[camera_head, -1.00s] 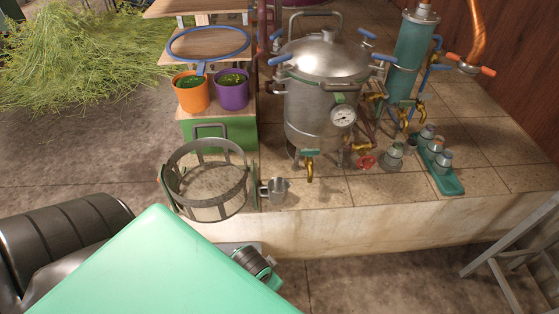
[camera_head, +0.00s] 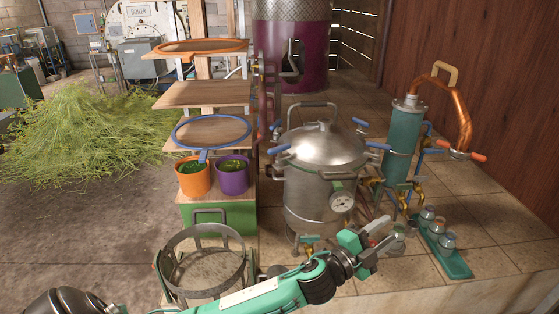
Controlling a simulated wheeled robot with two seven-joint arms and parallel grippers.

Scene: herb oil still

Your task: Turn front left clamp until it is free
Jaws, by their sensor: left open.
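The still is a steel pot (camera_head: 312,205) with a domed lid (camera_head: 325,147) and a gauge on its front, in the middle of the head view. The front left clamp (camera_head: 278,149) has a blue handle and sits at the lid's left edge. Other blue-handled clamps are at the back left (camera_head: 281,121), back right (camera_head: 360,122) and front right (camera_head: 378,146) of the lid. My left gripper (camera_head: 384,234) is open in front of the pot's lower right side, below and right of the front left clamp and apart from it. My right gripper is not in view.
Orange (camera_head: 193,179) and purple (camera_head: 233,178) pots stand left of the still. A teal condenser (camera_head: 401,150) and a green tray (camera_head: 457,265) with small vessels are to the right.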

